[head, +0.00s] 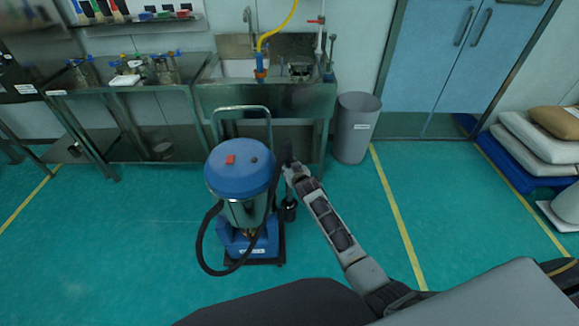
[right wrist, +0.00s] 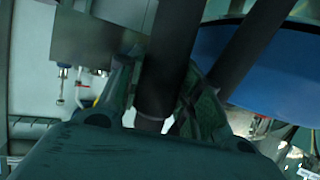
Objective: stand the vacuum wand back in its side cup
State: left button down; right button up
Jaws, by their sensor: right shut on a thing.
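The vacuum (head: 240,172) stands on the floor ahead, with a blue lid, steel drum and black hose (head: 200,243). My right gripper (head: 291,168) is at the right side of its drum. In the right wrist view the gripper's fingers (right wrist: 160,95) are shut around the dark wand (right wrist: 168,60). In the head view only a dark upper bit of the wand (head: 289,152) shows by the gripper. The black side cup (head: 289,212) is low on the vacuum's right, below the gripper. I cannot tell whether the wand's lower end is inside it. My left gripper is out of view.
A steel sink (head: 265,98) stands behind the vacuum, with a steel bench (head: 130,98) to its left. A grey bin (head: 355,128) is at the back right. Sacks (head: 540,138) lie on a blue pallet at the far right. The green floor around the vacuum is mostly clear.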

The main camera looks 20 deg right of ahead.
jog(key=shift+f, duration=0.15)
dwell(0.3)
jog(key=o, duration=1.1)
jog(key=shift+c, duration=0.2)
jog(key=shift+o, duration=0.2)
jog(key=shift+f, duration=0.15)
jog(key=shift+s, duration=0.15)
jog(key=shift+s, duration=0.1)
jog(key=v, duration=1.1)
jog(key=shift+s+r, duration=0.25)
